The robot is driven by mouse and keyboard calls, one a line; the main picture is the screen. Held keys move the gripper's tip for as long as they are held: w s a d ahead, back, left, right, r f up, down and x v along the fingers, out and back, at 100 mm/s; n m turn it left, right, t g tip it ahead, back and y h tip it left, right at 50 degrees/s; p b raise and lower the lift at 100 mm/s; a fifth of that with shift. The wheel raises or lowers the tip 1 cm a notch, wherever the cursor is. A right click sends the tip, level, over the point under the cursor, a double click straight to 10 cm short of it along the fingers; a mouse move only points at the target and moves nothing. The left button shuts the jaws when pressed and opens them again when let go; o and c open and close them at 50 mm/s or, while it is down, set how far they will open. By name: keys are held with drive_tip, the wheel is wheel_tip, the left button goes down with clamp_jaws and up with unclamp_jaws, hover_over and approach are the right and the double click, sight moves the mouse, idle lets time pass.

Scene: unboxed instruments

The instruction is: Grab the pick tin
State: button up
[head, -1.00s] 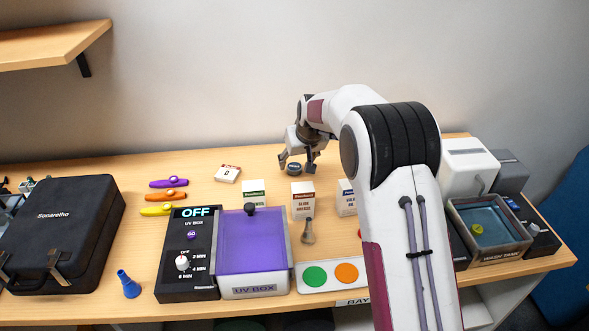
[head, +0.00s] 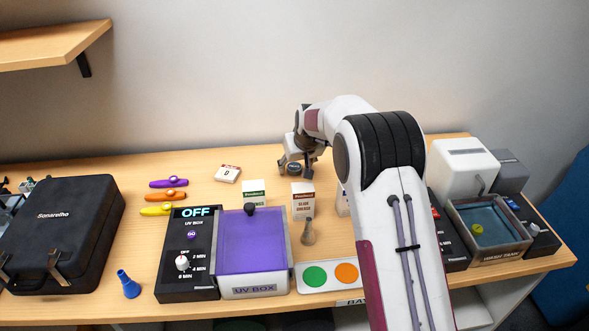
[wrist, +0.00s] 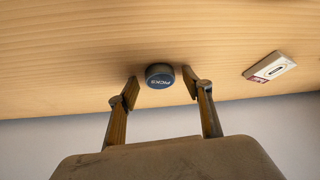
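The pick tin (wrist: 160,76) is a small round dark tin with a blue lid lettered "PICKS". In the wrist view it sits on the wooden table just beyond and between my gripper's fingertips (wrist: 161,88). My gripper is open, with a finger to each side and a gap showing around the tin. In the head view the tin (head: 294,168) stands toward the back of the table, with my gripper (head: 296,166) low around it. The arm comes in from the right.
A white card block (head: 228,173) lies left of the tin and also shows in the wrist view (wrist: 270,67). Small upright boxes (head: 303,200) stand in front of the tin. The purple UV box (head: 255,290) is nearer the front.

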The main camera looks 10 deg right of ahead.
sight(296, 169)
drive_tip(key=c, duration=0.9)
drive_tip(key=shift+o, duration=0.2)
wheel_tip(296, 169, up, 10)
idle(0.4)
